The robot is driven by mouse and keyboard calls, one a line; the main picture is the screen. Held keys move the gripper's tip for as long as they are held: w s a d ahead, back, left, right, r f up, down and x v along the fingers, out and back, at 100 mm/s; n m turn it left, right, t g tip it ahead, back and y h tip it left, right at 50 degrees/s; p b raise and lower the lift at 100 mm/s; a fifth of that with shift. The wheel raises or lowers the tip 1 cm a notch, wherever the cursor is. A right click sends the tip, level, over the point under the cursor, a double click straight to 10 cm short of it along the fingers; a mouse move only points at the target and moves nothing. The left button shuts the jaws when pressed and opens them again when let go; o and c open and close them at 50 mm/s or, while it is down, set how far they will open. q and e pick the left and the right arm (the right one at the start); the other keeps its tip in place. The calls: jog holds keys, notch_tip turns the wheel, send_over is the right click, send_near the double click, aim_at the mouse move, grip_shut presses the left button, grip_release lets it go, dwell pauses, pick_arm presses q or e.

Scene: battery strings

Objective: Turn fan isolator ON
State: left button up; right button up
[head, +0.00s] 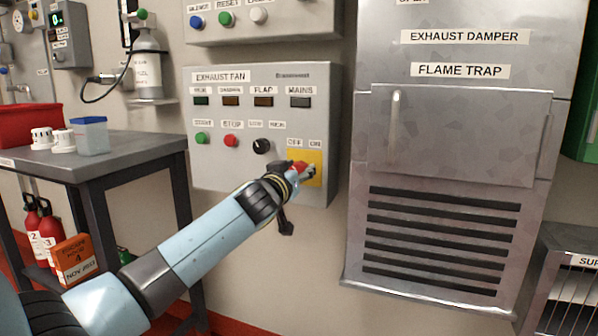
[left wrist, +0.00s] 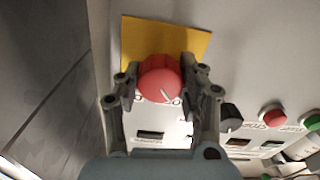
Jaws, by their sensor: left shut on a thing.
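The fan isolator is a red rotary knob (left wrist: 160,78) on a yellow plate (head: 311,162) at the lower right of the grey exhaust fan panel (head: 235,175). OFF and ON labels sit above the plate in the head view. My left gripper (left wrist: 158,72) has one finger on each side of the knob and is shut on it. In the head view my left gripper (head: 298,168) covers much of the knob. A white line shows on the knob's face in the left wrist view, but I cannot tell which label it points at. My right gripper is not in view.
Left of the isolator are a black selector (head: 262,146), a red stop button (head: 231,141) and a green start button (head: 201,138). A steel exhaust damper cabinet (head: 450,130) stands to the right. A dark table (head: 110,155) with a blue-lidded box (head: 91,136) is at left.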

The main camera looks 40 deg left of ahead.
pick_arm(q)
jog(key=m, duration=0.3)
jog(key=shift+r+m+p, duration=0.1)
jog(key=shift+m+p, duration=0.2)
jog(key=shift+m, duration=0.1)
jog(key=m, duration=0.2)
jog(key=shift+d+m, duration=0.1)
jog(key=shift+m, duration=0.2)
jog(key=m+p, duration=0.1)
jog(key=m, duration=0.2)
jog(key=shift+m, duration=0.4)
jog(key=m+p, duration=0.1)
jog(key=m, duration=0.3)
jog(key=shift+f+m+p, duration=0.2)
jog(key=shift+m+p, duration=0.15)
jog(key=shift+m, duration=1.25)
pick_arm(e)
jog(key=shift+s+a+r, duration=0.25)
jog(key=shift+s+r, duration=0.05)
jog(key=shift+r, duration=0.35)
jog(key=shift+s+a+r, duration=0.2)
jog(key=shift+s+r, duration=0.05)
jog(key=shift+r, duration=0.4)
pick_arm(q)
jog(key=o, duration=1.2)
jog(key=shift+d, duration=0.1)
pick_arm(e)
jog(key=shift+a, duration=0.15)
